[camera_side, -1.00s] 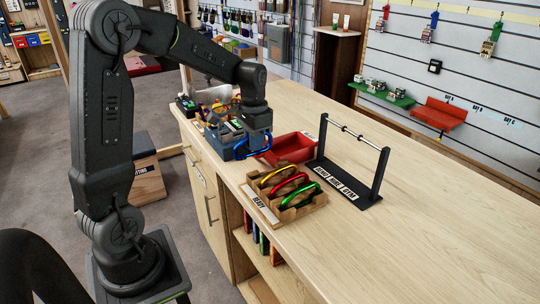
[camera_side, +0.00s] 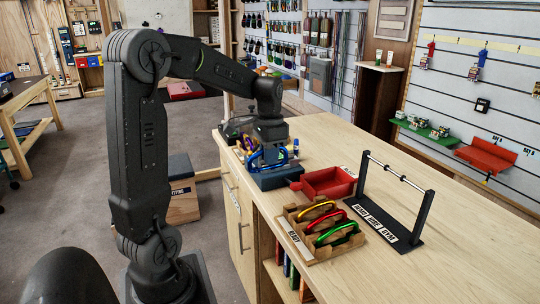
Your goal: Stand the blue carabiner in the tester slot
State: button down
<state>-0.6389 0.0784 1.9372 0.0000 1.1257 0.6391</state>
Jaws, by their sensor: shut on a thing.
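My gripper (camera_side: 268,142) points down over the dark blue box-shaped tester (camera_side: 275,181) at the back left of the bench. It is shut on the blue carabiner (camera_side: 284,157), whose blue loop shows just below the jaws. The carabiner is at or just above the tester's top. I cannot tell whether it touches the tester or is in its slot, since the gripper and carabiner cover that area.
A red tray (camera_side: 326,182) lies right of the tester. In front is a wooden rack (camera_side: 318,251) holding yellow, red and green carabiners. A black stand with a crossbar (camera_side: 397,171) rises to the right. The bench's right foreground is clear.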

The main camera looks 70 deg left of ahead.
jog(key=shift+w+a+f, duration=0.3)
jog(key=shift+w+a, duration=1.05)
jog(key=shift+a, duration=0.35)
jog(key=shift+w+a+f, duration=0.35)
jog(key=shift+w+a, duration=1)
jog(key=shift+a, duration=0.4)
jog(key=shift+w+a+f, duration=0.3)
jog(key=shift+w+a, duration=1.05)
jog(key=shift+a, duration=0.35)
jog(key=shift+f, duration=0.15)
jog(key=shift+f, duration=0.55)
jog(key=shift+f, duration=1.2)
jog(key=shift+f, duration=0.5)
